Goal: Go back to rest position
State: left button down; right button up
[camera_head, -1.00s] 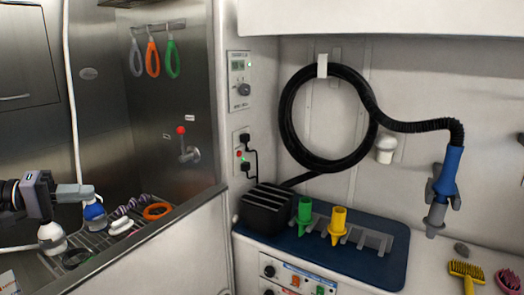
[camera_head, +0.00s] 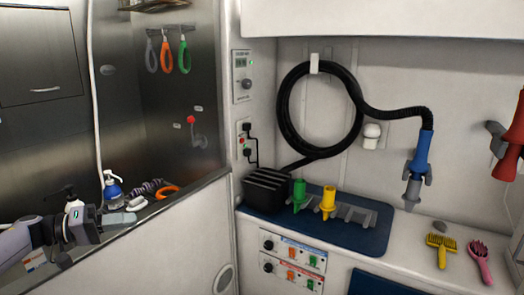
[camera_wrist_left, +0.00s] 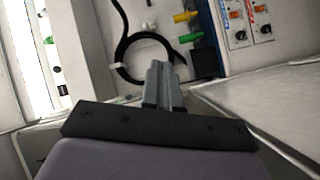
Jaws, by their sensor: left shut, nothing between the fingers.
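My left gripper (camera_head: 118,218) is at the lower left of the head view, in front of the steel tub. Its grey fingers are together with nothing between them, and they point to the right. In the left wrist view the closed fingers (camera_wrist_left: 160,85) also show empty. A bottle with a blue label (camera_head: 113,190) stands in the tub just behind the gripper, apart from it as far as I can see. A dark pump top of another bottle (camera_head: 72,195) shows behind my left wrist. My right gripper is not in view.
The white tub wall (camera_head: 165,245) stands right of my left gripper. A blue mat (camera_head: 375,238) holds a black box (camera_head: 266,190) and green (camera_head: 299,194) and yellow (camera_head: 328,202) nozzles. A blue dryer (camera_head: 419,160) and red tool (camera_head: 511,140) hang above the counter, with brushes (camera_head: 441,241) below.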

pick_arm(q)
jog(key=s+d+f+t+y, duration=0.1)
jog(key=s+d+f+t, duration=0.1)
jog(key=s+d+f, duration=0.35)
jog(key=s+d+f+t+y, duration=0.1)
jog(key=s+d+f+t, duration=0.1)
jog(key=d+f, duration=0.6)
jog(key=s+d+f+t+y, duration=0.1)
jog(key=s+d+f+t, duration=0.1)
jog(key=s+d+f, duration=0.35)
jog(key=s+a+f+g+y, duration=0.1)
jog(key=s+a+f+y, duration=0.1)
jog(key=s, duration=0.4)
jog(key=s+a+f+m+g+y, duration=0.1)
jog(key=s+a+f+y, duration=0.1)
jog(key=s+f+y, duration=0.2)
jog(key=s+a+f+m+y, duration=0.1)
jog(key=s+a+f+y, duration=0.2)
jog(key=s, duration=0.7)
jog(key=shift+s+f+g+y, duration=0.15)
jog(key=shift+f+g+y, duration=0.25)
jog(key=shift+y, duration=0.2)
jog(key=shift+s+a, duration=0.1)
jog(key=shift+a, duration=0.1)
